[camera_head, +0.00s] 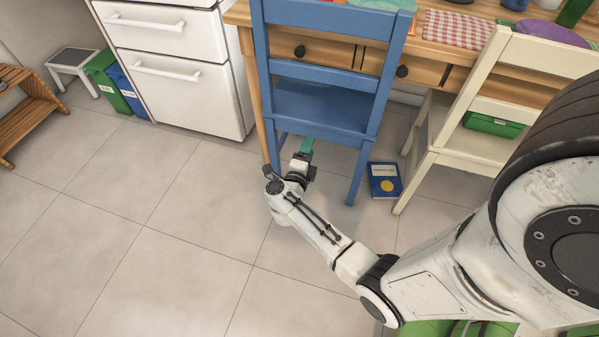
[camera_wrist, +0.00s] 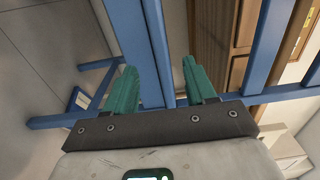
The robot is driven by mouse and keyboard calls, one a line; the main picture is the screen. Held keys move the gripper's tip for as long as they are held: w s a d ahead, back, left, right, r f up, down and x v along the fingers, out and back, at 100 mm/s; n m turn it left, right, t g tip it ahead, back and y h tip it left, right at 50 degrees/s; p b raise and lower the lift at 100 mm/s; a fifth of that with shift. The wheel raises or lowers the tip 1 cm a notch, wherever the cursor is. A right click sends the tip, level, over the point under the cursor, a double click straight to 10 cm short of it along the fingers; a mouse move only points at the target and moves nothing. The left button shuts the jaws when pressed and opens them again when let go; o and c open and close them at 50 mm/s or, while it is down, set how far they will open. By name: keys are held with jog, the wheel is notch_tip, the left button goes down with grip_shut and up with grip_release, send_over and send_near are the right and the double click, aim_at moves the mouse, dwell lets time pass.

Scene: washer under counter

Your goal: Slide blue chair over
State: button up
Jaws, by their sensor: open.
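The blue chair (camera_head: 320,103) stands upright at the wooden table, its back toward me. A blue bar of the chair (camera_wrist: 158,50) runs in the gap between the fingers. I cannot tell whether either finger touches it.
The wooden table (camera_head: 430,70) has drawers and items on top. A cream chair (camera_head: 478,120) stands right of the blue chair. A blue book (camera_head: 384,180) lies on the floor between them. A white cabinet (camera_head: 190,95) is at left. The tiled floor at front left is clear.

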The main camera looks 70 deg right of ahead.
jog(key=shift+a, duration=0.4)
